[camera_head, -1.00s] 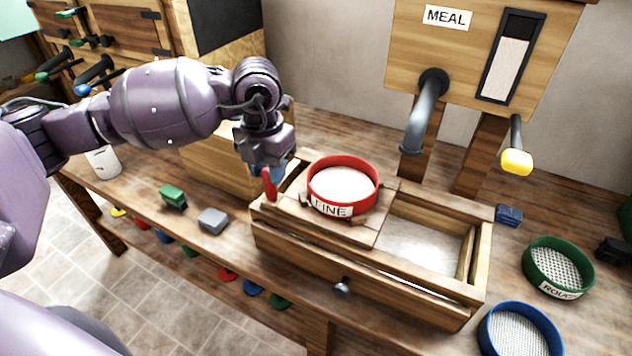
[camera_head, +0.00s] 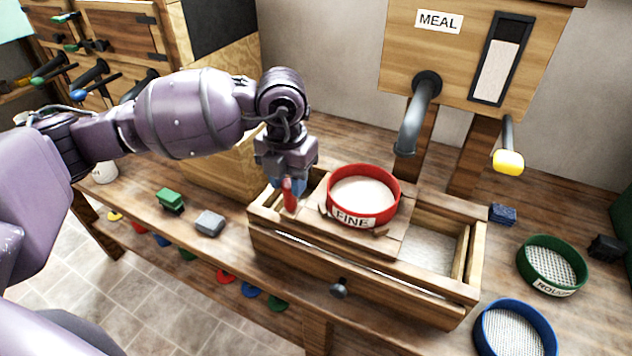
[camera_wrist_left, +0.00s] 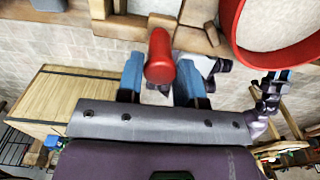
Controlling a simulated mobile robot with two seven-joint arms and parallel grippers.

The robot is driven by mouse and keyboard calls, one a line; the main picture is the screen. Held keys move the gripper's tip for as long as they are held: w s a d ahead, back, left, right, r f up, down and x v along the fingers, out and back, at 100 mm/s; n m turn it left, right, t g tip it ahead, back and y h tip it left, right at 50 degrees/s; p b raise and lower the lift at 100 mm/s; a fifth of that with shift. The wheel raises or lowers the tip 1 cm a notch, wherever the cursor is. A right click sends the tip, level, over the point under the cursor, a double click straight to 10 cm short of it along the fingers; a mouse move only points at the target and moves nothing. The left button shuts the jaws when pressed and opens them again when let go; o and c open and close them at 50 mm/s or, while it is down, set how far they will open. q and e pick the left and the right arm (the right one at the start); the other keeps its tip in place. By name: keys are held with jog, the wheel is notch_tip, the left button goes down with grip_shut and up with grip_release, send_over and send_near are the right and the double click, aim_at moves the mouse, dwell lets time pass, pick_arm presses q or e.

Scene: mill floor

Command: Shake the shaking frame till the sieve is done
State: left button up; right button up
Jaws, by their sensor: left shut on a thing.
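The red sieve (camera_head: 364,209) labelled FINE sits on the wooden shaking frame (camera_head: 392,234), with pale meal inside it. The frame rests on the long wooden box (camera_head: 360,268). The red handle (camera_head: 290,195) stands at the frame's left end. My left gripper (camera_head: 288,190) is shut on the red handle from above. In the left wrist view the blue fingertips stand on both sides of the red handle (camera_wrist_left: 160,58), and the red sieve (camera_wrist_left: 285,25) shows at the upper right. My right gripper is not in view.
The MEAL hopper (camera_head: 470,60) with a grey spout (camera_head: 415,120) and yellow-tipped lever (camera_head: 508,160) stands behind. A green sieve (camera_head: 553,265) and a blue sieve (camera_head: 515,330) lie at right. A green block (camera_head: 170,200) and a grey block (camera_head: 209,223) lie at left.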

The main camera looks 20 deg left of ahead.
pick_arm(q)
jog(key=a, duration=0.8)
jog(key=shift+w+a, duration=0.35)
jog(key=d, duration=0.8)
jog(key=shift+s+d+p, duration=0.35)
jog(key=shift+d, duration=0.5)
jog(key=shift+a, duration=0.1)
